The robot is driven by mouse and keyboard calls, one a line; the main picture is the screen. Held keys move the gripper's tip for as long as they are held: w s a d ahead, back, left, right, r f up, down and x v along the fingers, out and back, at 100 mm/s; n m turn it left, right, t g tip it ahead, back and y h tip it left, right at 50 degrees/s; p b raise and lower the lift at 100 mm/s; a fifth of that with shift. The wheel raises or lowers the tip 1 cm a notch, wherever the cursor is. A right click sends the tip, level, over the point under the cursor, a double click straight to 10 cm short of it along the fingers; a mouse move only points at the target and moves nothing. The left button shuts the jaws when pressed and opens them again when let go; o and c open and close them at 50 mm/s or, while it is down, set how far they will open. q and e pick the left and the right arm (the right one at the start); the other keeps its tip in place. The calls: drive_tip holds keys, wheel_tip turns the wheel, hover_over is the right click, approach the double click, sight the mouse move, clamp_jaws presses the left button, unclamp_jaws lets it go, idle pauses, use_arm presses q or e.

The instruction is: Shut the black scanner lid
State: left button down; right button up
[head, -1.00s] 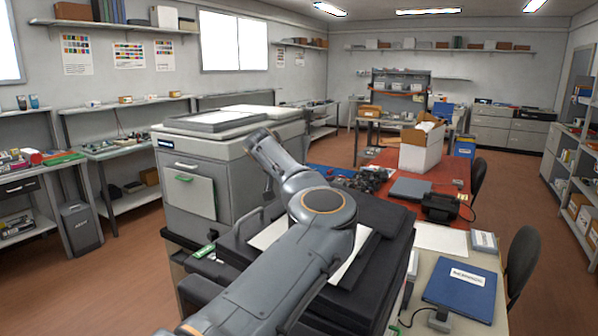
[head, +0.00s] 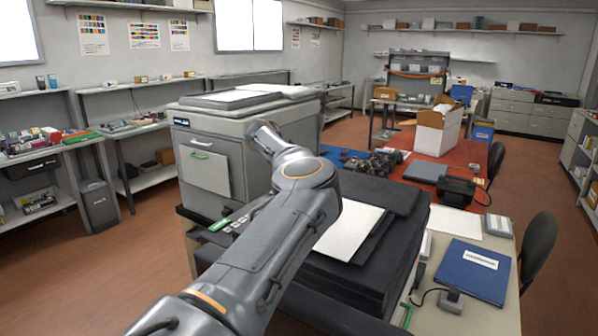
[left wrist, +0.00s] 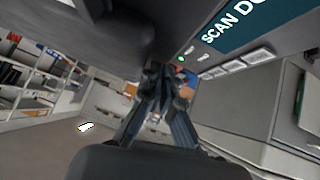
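The black scanner (head: 378,292) stands at the front centre in the head view, with a white sheet (head: 347,229) and a dark flat panel (head: 390,194) on top. My left arm crosses in front of its left part. I cannot tell the lid's angle. My left gripper is hidden in the head view. In the left wrist view my left gripper (left wrist: 162,76) has its fingers converging at the tips, apparently shut with nothing between them. A teal screen reading "SCAN DO" (left wrist: 245,25), with pale buttons and a green light, is at upper right. My right gripper is not in view.
A grey copier (head: 222,150) stands behind my arm. To the right, a pale table holds a blue binder (head: 468,271) and a cabled grey device (head: 450,300). A red table (head: 412,165) with a white box (head: 437,133) lies beyond. Open floor is at left.

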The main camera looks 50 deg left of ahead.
use_arm(q)
drive_tip(key=v, duration=1.2)
drive_tip(key=shift+f, duration=0.1)
